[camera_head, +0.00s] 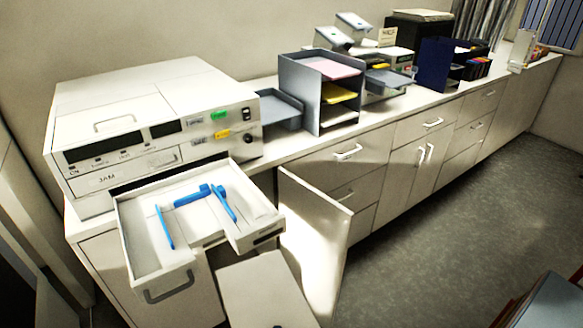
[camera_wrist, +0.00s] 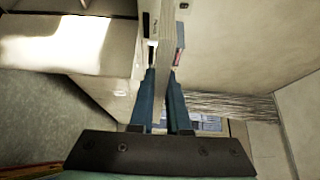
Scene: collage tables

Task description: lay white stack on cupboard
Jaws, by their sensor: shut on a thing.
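In the wrist view my gripper (camera_wrist: 160,75) has its two blue fingers closed on a thin white stack (camera_wrist: 164,52). The stack shows as narrow, pale layered edges reaching up from between the fingertips. I cannot pick out the gripper or the held stack in the head view. The long white cupboard (camera_head: 385,150) runs along the wall in the head view, with drawers and doors on its front. Various things stand on its top.
A white machine (camera_head: 150,125) stands at the near end, its tray (camera_head: 133,238) pulled out with blue items inside. An open door (camera_head: 312,235) juts out from the cupboard. A grey paper rack (camera_head: 297,95) stands farther along. Grey floor (camera_head: 450,220) lies free at right.

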